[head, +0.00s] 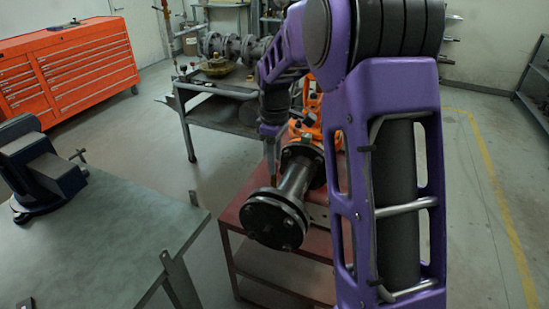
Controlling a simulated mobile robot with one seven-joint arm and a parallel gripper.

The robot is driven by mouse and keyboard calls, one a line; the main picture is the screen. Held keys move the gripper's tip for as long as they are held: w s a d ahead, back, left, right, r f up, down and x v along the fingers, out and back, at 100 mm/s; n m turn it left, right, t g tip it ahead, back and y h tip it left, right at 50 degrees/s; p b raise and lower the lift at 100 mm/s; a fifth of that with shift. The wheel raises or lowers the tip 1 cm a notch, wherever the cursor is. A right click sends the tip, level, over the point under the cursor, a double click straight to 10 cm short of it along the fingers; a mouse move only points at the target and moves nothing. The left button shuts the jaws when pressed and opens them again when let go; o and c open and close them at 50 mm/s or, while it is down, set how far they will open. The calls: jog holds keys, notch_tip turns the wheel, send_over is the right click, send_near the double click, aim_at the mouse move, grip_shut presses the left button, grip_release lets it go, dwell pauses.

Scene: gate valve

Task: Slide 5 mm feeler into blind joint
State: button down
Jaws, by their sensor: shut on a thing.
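The blind flange (272,224) is a dark bolted disc on the near end of a dark pipe spool (296,178). Its joint with the spool flange (283,197) shows as a narrow edge behind the disc. The spool runs back to an orange valve body (308,133), partly hidden by my arm. My gripper (271,160) points down just left of the spool, above and behind the blind joint. It is shut on a thin thing, taken to be the feeler, too small and dark to make out clearly. Whether it touches the joint cannot be told.
The assembly rests on a red cart (234,217). A green-topped bench (110,240) with a blue vise (40,170) stands at left. Behind are a grey table (220,84) with pipe parts and an orange tool cabinet (70,65). Floor between bench and cart is clear.

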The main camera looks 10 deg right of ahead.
aim_at(274, 185)
jog(key=shift+f+b, duration=0.35)
jog(key=shift+f, duration=0.65)
jog(key=shift+p, duration=0.45)
dwell(0.9)
jog(key=shift+f+b, duration=1.85)
jog(key=shift+f, duration=1.35)
jog(key=c, duration=0.6)
grip_release()
jog(key=shift+r, duration=0.1)
notch_tip(274, 185, up, 17)
jog(key=p, duration=0.2)
jog(key=shift+r+p, duration=0.2)
jog(key=shift+p, duration=0.1)
